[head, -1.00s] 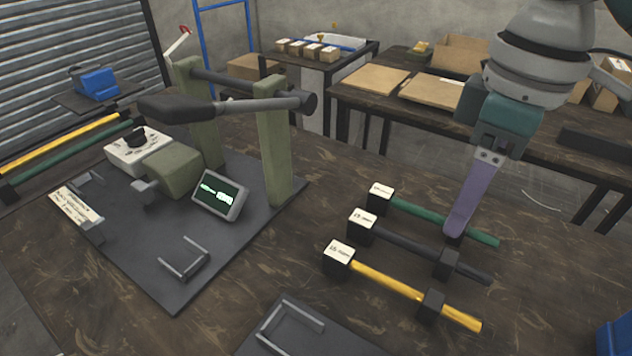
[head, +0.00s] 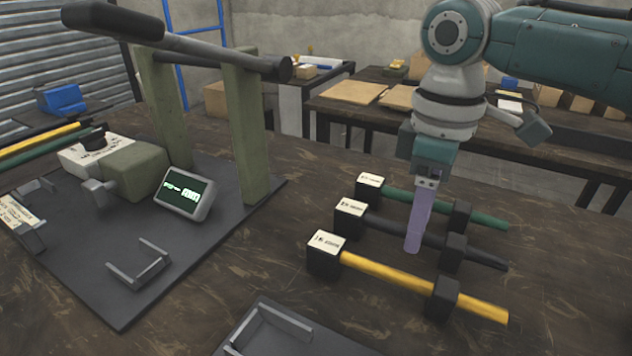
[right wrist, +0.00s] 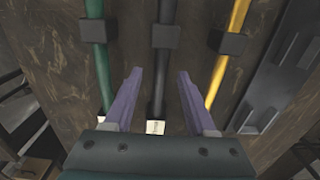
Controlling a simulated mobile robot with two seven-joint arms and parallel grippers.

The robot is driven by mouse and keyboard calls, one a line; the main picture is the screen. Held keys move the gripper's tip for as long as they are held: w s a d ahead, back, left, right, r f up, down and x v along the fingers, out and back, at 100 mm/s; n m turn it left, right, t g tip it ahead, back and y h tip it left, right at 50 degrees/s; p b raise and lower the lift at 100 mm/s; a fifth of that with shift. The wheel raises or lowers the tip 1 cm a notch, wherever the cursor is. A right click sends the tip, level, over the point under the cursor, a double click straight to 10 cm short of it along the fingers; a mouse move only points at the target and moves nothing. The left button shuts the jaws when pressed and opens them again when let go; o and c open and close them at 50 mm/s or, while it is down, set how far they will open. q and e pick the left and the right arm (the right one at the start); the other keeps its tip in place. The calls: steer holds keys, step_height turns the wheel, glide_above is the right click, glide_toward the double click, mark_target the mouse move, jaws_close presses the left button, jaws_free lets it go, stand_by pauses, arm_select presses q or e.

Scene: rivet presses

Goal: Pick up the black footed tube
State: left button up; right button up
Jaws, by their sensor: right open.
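The black footed tube (head: 396,233) lies on the table between a green tube (head: 417,203) and a yellow tube (head: 389,275). It has a labelled block foot at its left end and a smaller black block near its right end. My right gripper (head: 412,250) points down over the middle of the black tube. In the right wrist view the purple fingers (right wrist: 158,76) are apart, with the black tube (right wrist: 160,85) running between them. Whether the fingers reach down beside it or stay above it is hard to tell. My left gripper is not in view.
A press with green posts (head: 245,130) and a small screen (head: 185,193) stands on a dark plate at left. A grey plate with a bracket (head: 285,325) lies at the front. The yellow and green tubes lie close on either side.

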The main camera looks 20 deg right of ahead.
steer(key=shift+f, duration=0.8)
jaws_close()
